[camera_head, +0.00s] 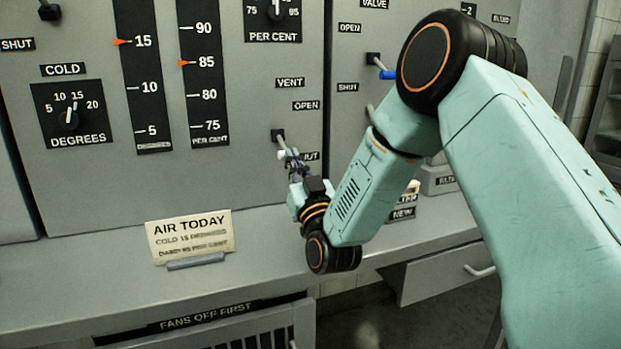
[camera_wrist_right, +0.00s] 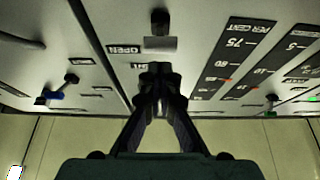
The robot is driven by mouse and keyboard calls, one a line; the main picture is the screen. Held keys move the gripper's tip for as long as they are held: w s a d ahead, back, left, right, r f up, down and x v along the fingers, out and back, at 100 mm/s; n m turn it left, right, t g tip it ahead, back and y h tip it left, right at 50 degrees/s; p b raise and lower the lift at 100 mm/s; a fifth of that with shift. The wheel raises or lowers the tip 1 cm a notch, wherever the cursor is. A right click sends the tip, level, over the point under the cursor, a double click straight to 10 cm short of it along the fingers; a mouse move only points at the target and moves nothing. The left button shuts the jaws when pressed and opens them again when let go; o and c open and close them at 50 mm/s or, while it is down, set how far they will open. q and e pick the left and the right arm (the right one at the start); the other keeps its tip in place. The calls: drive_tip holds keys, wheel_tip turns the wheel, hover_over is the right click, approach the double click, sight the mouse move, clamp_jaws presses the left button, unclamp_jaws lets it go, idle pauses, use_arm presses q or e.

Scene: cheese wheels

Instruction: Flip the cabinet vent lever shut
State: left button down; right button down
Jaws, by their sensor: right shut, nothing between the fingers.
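The vent lever (camera_head: 278,135) is on the grey cabinet front, below the VENT label (camera_head: 289,83) and OPEN label (camera_head: 306,106). It has a dark mount and a pale handle. The SHUT label (camera_head: 312,156) is partly hidden behind my right gripper (camera_head: 291,157), which is at the handle in the head view. In the upside-down wrist view, the lever's pale handle (camera_wrist_right: 160,45) is just beyond the fingertips of my right gripper (camera_wrist_right: 160,75). The fingers are shut and empty. I cannot tell whether they touch the handle. My left gripper is not in view.
A second lever with a blue handle (camera_head: 387,75) is to the right, near my right arm. A card reading AIR TODAY (camera_head: 190,235) stands on the ledge (camera_head: 95,270) below. A drawer (camera_head: 440,277) sticks out at lower right. Dials and gauges fill the panel's left.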

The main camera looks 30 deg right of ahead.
drive_tip(key=s+a+f, duration=0.1)
drive_tip(key=s+a, duration=0.2)
drive_tip(key=s, duration=1.1)
drive_tip(key=shift+a, duration=0.15)
drive_tip(key=shift+s+f, duration=0.1)
drive_tip(key=shift+f, duration=0.05)
